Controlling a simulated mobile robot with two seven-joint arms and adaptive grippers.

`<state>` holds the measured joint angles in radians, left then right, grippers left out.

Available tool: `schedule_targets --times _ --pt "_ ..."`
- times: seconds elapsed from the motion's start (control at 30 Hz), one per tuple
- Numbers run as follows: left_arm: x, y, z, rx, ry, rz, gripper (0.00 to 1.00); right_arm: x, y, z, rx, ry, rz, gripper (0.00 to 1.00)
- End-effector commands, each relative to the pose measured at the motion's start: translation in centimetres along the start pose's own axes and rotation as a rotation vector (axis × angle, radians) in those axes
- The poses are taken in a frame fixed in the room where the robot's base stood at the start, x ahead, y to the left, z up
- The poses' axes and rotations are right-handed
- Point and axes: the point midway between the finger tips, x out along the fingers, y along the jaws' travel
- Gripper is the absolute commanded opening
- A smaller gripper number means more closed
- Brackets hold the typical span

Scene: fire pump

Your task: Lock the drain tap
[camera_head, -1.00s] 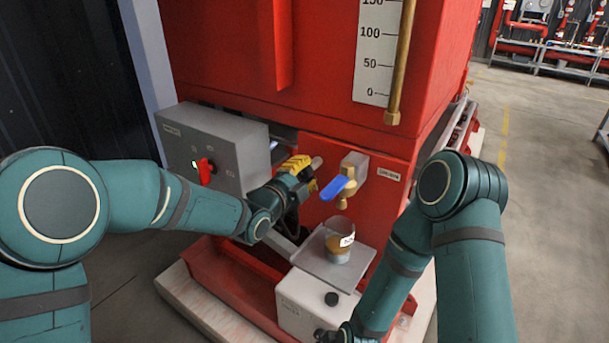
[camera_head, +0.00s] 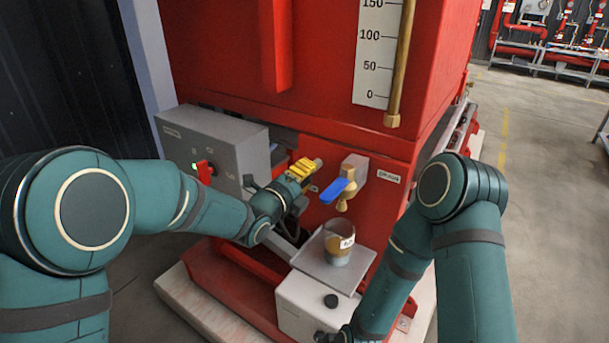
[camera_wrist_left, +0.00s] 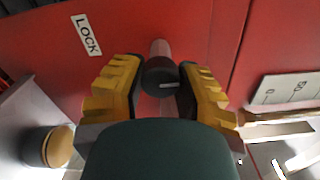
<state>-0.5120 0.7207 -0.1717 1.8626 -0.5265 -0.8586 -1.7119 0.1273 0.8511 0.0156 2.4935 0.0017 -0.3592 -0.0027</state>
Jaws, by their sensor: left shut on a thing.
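The drain tap is a brass valve (camera_head: 352,170) with a blue lever (camera_head: 333,190), on the red housing beside a DRAIN label (camera_head: 389,177). My left gripper (camera_head: 305,167) is left of the tap, apart from the blue lever. Its yellow fingers are shut on a short cylindrical knob, whose tip (camera_head: 318,162) sticks out past them. In the left wrist view the knob (camera_wrist_left: 160,78) sits between the fingers, near a LOCK label (camera_wrist_left: 86,35) on the red panel. My right gripper (camera_head: 332,336) is partly cut off at the bottom edge; its jaws are unclear.
A clear cup (camera_head: 338,242) with brownish liquid stands on a grey tray (camera_head: 312,262) below the tap. A white container (camera_head: 305,305) with a black cap is in front. A grey control box (camera_head: 215,145) with a red switch is at left.

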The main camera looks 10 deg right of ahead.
Motion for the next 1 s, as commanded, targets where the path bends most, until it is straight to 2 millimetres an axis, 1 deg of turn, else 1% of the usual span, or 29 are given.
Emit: schedule_targets --times 0.03,0.37,0.4,0.47,0.8,0.93,1.0 --pt "0.1 -0.2 -0.2 0.003 0.004 -0.005 0.0 0.0 0.0 0.0 0.0 0.0 0.0 0.0" --pt "0.1 -0.2 -0.3 0.003 0.005 -0.004 0.0 0.0 0.0 0.0 0.0 0.0 0.0 0.0" --pt "0.1 -0.2 -0.3 0.003 0.005 -0.004 0.45 0.0 0.0 0.0 0.0 0.0 0.0 0.0" --pt "0.1 -0.2 -0.2 0.003 0.005 -0.003 0.65 0.0 0.0 0.0 0.0 0.0 0.0 0.0" --pt "-0.1 0.0 -0.1 0.002 0.002 0.0 0.65 0.0 0.0 0.0 0.0 0.0 0.0 0.0" --pt "-1.2 0.0 0.0 0.002 0.001 0.0 0.65 0.0 0.0 0.0 0.0 0.0 0.0 0.0" --pt "-2.3 -0.1 0.0 0.002 0.0 0.0 0.65 0.0 0.0 0.0 0.0 0.0 0.0 0.0"
